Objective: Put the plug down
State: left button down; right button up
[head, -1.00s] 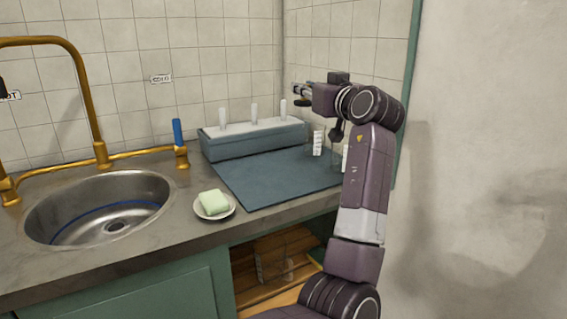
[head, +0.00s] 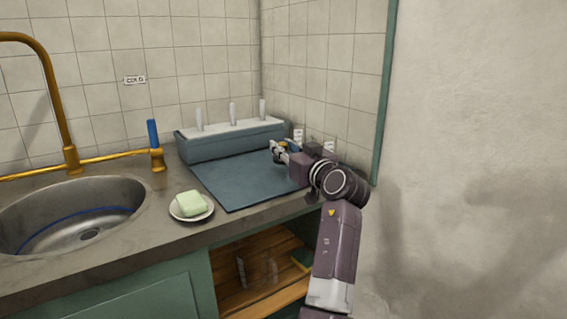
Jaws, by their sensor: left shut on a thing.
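My left gripper (head: 277,151) is low over the right back part of the blue mat (head: 238,183) on the counter. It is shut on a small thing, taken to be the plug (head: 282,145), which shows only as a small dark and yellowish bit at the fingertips. The fingers hide most of it. I cannot tell whether it touches the mat. My right gripper is not in view.
A blue-grey rack with white pegs (head: 225,143) stands behind the mat. Glassware with white labels (head: 298,135) stands at the back right, close to my arm. A dish with green soap (head: 191,204) and the sink (head: 70,215) are to the left. The mat's front is clear.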

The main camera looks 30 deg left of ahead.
pick_arm(q)
notch_tip(320, 180, down, 4)
jog(key=shift+r+b, duration=0.1)
jog(key=shift+b, duration=0.2)
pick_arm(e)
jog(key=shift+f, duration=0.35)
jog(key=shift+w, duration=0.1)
pick_arm(q)
jog(key=c, duration=1.8)
grip_release()
jog(key=shift+o, duration=0.4)
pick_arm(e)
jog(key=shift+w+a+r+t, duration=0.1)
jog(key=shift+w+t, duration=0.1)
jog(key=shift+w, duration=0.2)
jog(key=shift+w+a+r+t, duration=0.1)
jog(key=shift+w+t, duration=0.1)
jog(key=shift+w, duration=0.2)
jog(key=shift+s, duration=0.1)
